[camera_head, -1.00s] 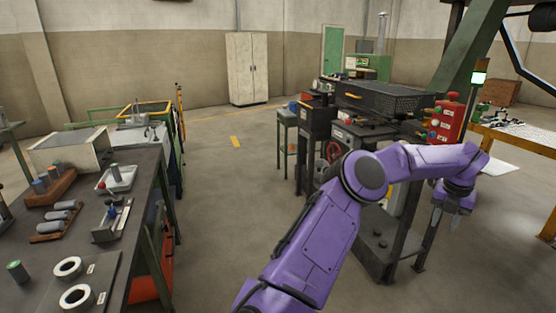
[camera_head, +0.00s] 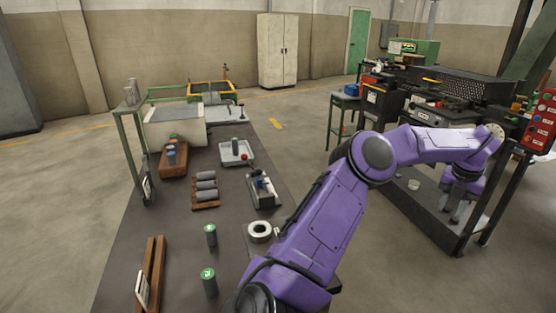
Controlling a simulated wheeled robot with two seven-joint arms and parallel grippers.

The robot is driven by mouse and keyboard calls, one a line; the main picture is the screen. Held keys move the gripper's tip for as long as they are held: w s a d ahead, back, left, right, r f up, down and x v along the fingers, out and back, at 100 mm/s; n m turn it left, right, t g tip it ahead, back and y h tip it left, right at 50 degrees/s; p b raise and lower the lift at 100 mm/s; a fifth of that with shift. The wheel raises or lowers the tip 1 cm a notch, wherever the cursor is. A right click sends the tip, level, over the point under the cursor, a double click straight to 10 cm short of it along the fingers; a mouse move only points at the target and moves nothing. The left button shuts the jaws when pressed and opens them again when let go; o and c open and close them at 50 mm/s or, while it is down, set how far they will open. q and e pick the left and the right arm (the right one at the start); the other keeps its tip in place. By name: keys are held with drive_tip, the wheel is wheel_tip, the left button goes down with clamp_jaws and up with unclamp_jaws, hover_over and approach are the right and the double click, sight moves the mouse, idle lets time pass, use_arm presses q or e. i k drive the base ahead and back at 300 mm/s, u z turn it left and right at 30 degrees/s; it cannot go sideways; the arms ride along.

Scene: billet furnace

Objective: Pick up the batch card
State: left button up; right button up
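One white card (camera_head: 142,290) leans on the wooden rails at the near left of the dark bench.
The dark bench (camera_head: 150,229) holds green-topped cylinders (camera_head: 209,282), a metal ring (camera_head: 259,231), a wooden rack of grey cylinders (camera_head: 206,189) and a white tray (camera_head: 236,152). Red control panel (camera_head: 540,122) stands at far right.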

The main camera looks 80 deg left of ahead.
sight(146, 185)
drive_tip(key=k, duration=1)
drive_tip(key=u, duration=1.95)
drive_tip(key=i, duration=0.5)
